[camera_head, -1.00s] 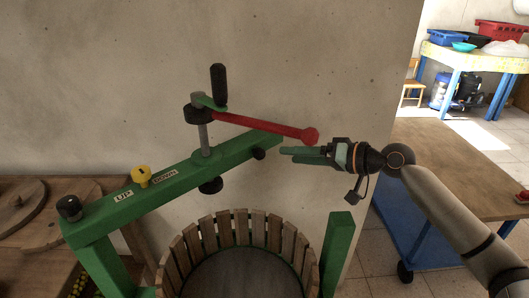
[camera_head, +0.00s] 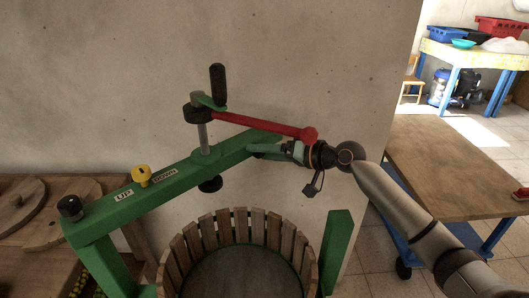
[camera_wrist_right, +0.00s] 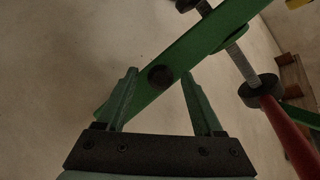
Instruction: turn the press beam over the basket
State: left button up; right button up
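The green press beam (camera_head: 130,203) reaches from its post at the left out over the round slatted basket (camera_head: 242,226). Its free end points to the back right, away from the green post (camera_head: 337,245) at the right. My right gripper (camera_head: 252,151) is at the beam's free end. In the right wrist view the open fingers (camera_wrist_right: 159,74) stand on either side of the dark round knob (camera_wrist_right: 161,77) on the beam (camera_wrist_right: 190,48), with gaps beside it. The knob is hidden in the head view. My left gripper is not in view.
A yellow knob (camera_head: 141,174) is on the beam. A wooden table (camera_head: 455,165) stands at the right; the plain wall is behind the beam.

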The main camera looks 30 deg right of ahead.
grip_shut()
dwell(0.3)
dwell(1.0)
